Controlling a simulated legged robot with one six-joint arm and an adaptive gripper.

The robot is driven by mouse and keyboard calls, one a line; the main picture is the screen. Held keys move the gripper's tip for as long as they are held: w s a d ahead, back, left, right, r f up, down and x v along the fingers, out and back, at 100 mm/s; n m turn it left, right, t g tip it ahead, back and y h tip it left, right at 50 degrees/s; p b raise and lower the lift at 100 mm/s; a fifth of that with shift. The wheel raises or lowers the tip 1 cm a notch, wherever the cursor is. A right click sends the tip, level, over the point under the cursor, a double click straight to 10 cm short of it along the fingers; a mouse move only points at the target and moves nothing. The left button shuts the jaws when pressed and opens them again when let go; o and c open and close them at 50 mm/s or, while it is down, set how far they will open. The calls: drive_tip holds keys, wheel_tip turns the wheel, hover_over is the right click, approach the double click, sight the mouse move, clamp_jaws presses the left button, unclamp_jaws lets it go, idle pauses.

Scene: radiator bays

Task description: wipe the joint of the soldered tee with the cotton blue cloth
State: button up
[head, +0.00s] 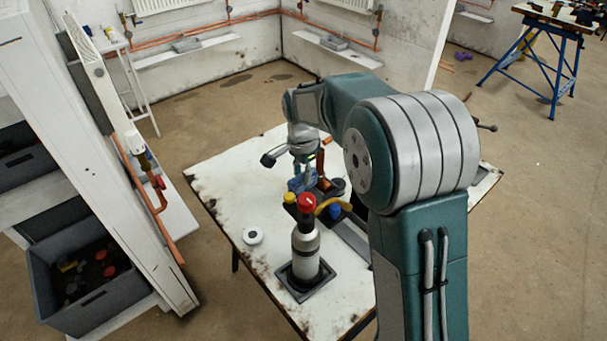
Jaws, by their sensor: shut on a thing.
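My gripper (302,168) is above the white worktable (225,200), pointing down. It is shut on a blue cloth (299,184), which hangs bunched just below the fingers. A copper-coloured pipe piece (321,160) stands right beside the gripper and may be part of the soldered tee. Its joint is too small and too crowded by my gripper to make out. I cannot tell whether the cloth touches it.
A silver bottle with a red cap (306,250) stands in a dark square tray (304,284) in front of the gripper. A yellow curved item (328,204) lies close behind it. A white roll (252,236) is at left. The table's left side is mostly clear.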

drive_tip(key=shift+w+a, duration=0.2)
drive_tip(key=shift+w, duration=0.1)
drive_tip(key=shift+s+d, duration=0.2)
drive_tip(key=shift+s, duration=0.1)
idle(1.2)
drive_tip(key=shift+s+d, duration=0.25)
drive_tip(key=shift+s, duration=0.05)
drive_tip(key=shift+w+a, duration=0.15)
idle(0.3)
drive_tip(key=shift+w+a, duration=0.25)
drive_tip(key=shift+w, duration=0.15)
idle(0.6)
drive_tip(key=shift+s+d, duration=0.2)
drive_tip(key=shift+s, duration=0.05)
idle(0.5)
drive_tip(key=shift+a, duration=0.1)
drive_tip(key=shift+s+a, duration=0.7)
drive_tip(key=shift+a, duration=0.25)
